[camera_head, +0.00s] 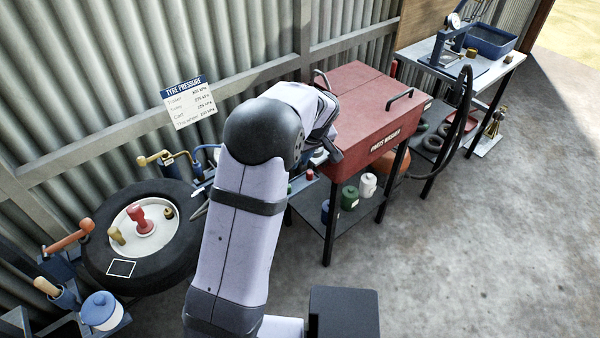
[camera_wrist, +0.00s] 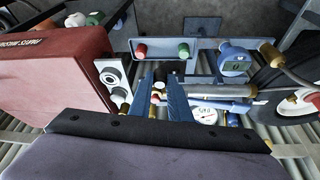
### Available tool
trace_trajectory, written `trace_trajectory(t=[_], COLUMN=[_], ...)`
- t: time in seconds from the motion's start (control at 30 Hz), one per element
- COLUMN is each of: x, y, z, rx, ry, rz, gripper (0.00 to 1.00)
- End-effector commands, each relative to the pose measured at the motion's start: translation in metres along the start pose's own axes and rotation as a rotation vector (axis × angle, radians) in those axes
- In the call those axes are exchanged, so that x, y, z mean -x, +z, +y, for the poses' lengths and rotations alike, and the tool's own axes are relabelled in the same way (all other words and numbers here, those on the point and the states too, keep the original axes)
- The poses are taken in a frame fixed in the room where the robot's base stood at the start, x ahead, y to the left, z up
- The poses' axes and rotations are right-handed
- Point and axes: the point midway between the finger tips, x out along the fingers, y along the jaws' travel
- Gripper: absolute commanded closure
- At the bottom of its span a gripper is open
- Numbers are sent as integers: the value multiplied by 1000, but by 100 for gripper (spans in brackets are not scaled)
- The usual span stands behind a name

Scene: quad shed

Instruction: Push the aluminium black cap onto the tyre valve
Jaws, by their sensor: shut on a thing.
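The tyre (camera_head: 97,262) lies at the left in the head view, around a white hub (camera_head: 158,240) with a red knob and brass-coloured parts. Its dark side also shows at the right edge of the wrist view (camera_wrist: 272,82). I cannot make out which part is the valve. In the wrist view my gripper (camera_wrist: 160,68) has blue fingers extended towards a shelf with small fittings, left of the tyre. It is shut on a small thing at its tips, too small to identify. I cannot pick out the black cap. My arm hides the gripper in the head view.
The red parts washer (camera_head: 365,110) stands close by, with a lower shelf of canisters. Open floor lies at the right.

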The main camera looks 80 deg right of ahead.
Motion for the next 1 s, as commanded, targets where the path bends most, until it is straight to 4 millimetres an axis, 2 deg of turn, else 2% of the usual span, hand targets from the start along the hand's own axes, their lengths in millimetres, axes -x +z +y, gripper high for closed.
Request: trace_trajectory(t=[0.13, 0.37, 0.57, 0.67, 0.77, 0.9, 1.0], x=[14, 22, 22, 22, 23, 26, 27], y=[-7, -10, -27, -44, -65, -96, -111], z=[1, -1, -20, -42, -71, -124, -166], rx=[2, 3, 45, 91, 151, 253, 328], ry=[1, -2, -19, -38, -63, -106, -137], rz=[2, 0, 0, 0, 0, 0, 0], gripper=[100, 100, 100, 100, 100, 100, 100])
